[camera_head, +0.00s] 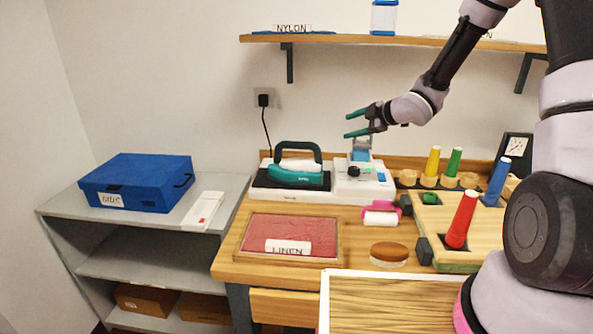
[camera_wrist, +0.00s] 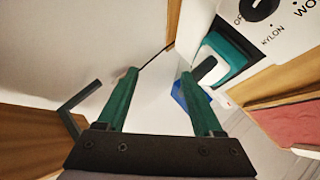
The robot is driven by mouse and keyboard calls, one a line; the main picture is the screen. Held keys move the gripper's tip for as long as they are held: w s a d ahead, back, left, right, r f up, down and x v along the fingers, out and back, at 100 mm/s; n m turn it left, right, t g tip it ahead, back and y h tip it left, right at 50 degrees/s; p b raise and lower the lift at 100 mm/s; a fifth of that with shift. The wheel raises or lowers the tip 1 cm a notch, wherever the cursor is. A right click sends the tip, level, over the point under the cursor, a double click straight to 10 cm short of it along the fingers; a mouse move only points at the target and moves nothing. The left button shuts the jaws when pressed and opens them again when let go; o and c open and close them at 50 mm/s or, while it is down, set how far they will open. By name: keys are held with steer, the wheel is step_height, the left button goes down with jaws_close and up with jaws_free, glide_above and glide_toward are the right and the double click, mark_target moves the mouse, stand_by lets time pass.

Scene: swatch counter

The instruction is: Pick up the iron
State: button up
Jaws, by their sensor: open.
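The iron (camera_head: 296,176) rests on the dark pad of a white base station (camera_head: 283,195) on the wooden counter. It has a teal and white body and a dark arched handle. My gripper (camera_head: 351,124) is open and empty, up and to the right of the iron in the head view, its teal fingers pointing left. In the wrist view my gripper's fingers (camera_wrist: 158,75) are apart with nothing between them. The iron (camera_wrist: 232,55) shows there just right of the right finger, partly cut off by the white panel with a dial.
A dial (camera_head: 354,171) and a light blue part sit on the station's right end. A wall shelf (camera_head: 390,39) runs above. A red LINEN tray (camera_head: 290,225) lies in front; coloured cones stand right. A blue box (camera_head: 139,182) is on the grey shelf at left.

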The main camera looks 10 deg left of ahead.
mark_target(297, 145)
steer(key=s+a+f+n+g+y, duration=0.1)
steer(key=a+f, duration=0.1)
steer(key=a, duration=0.1)
steer(key=a+f+n+g+y, duration=0.1)
steer(key=a+f+n+y, duration=0.1)
steer(key=a, duration=0.2)
steer(key=s+a+f+n+g+y, duration=0.1)
steer(key=a+f+n+y, duration=0.1)
steer(key=a, duration=0.2)
steer(key=shift+s+a+f, duration=0.15)
steer(key=shift+s+f, duration=0.1)
steer(key=shift+s, duration=0.1)
steer(key=shift+r+x, duration=0.15)
steer(key=shift+x, duration=1.4)
steer(key=shift+r+x, duration=0.1)
steer(key=shift+x, duration=1.45)
jaws_close()
